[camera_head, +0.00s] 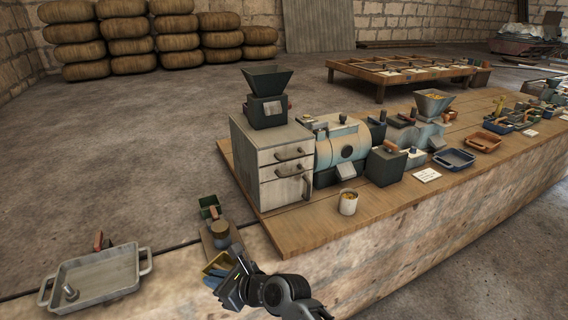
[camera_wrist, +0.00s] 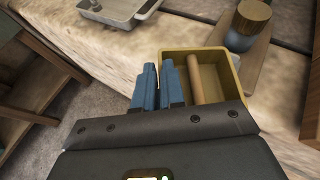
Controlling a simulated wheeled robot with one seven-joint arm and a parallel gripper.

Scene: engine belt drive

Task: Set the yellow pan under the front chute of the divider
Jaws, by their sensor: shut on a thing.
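The yellow pan (camera_wrist: 233,73) is a small open box with a tan wooden cylinder (camera_wrist: 195,78) inside it. It also shows in the head view (camera_head: 222,258), partly hidden by my gripper. My gripper (camera_wrist: 158,85) has its blue fingers shut on the pan's near left wall; it also shows in the head view (camera_head: 213,275). The pan is at the near left end of the stone ledge; I cannot tell if it touches the surface. A grey-blue machine with a hopper (camera_head: 432,104) and chutes stands on the bench at right; I cannot tell for certain which machine is the divider.
A blue pan (camera_head: 454,160) and an orange-brown pan (camera_head: 482,143) sit before the machines. A white can (camera_head: 348,203) stands near the bench's front edge. A grey cabinet (camera_head: 272,165) is at the left end. A grey tray (camera_head: 97,278) lies at lower left.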

